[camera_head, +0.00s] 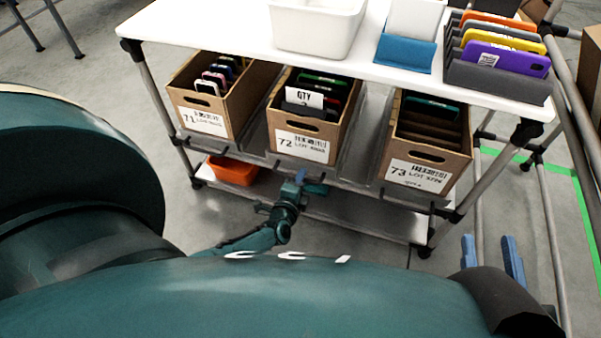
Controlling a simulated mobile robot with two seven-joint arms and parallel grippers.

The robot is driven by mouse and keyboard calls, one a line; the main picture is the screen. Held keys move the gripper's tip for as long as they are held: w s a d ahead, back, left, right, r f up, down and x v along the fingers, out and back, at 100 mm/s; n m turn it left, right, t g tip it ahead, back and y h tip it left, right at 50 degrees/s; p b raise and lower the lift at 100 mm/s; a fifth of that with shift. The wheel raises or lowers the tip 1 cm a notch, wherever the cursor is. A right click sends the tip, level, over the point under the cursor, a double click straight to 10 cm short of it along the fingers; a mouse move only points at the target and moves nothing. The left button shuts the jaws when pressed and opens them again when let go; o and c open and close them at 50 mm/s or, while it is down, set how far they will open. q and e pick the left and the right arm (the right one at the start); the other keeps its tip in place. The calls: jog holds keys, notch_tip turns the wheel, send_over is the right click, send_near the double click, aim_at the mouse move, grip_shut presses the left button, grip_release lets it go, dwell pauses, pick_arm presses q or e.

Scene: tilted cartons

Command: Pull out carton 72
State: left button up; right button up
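Carton 72 (317,149) is a brown cardboard box with a white label, an oval handle hole and a "QTY" card among upright dark items. It sits tilted toward me in the middle of the shelf under the white tabletop. My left gripper (304,181) is just below its front face in the picture; I cannot tell whether it touches the carton or how far apart its fingers are. The handle hole shows clear. My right gripper (491,255) is at the lower right, away from the carton, with its two blue fingers apart and nothing visible between them.
Carton 71 (215,125) stands to the left and carton 73 (418,176) to the right on the same tilted shelf. An orange bin (232,172) is on the lower shelf. The white tabletop (225,28) overhangs the cartons. Metal posts stand at the right.

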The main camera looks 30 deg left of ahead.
pick_arm(q)
jog(key=shift+w+a+f, duration=0.1)
jog(key=shift+w, duration=0.4)
grip_shut()
dwell(0.3)
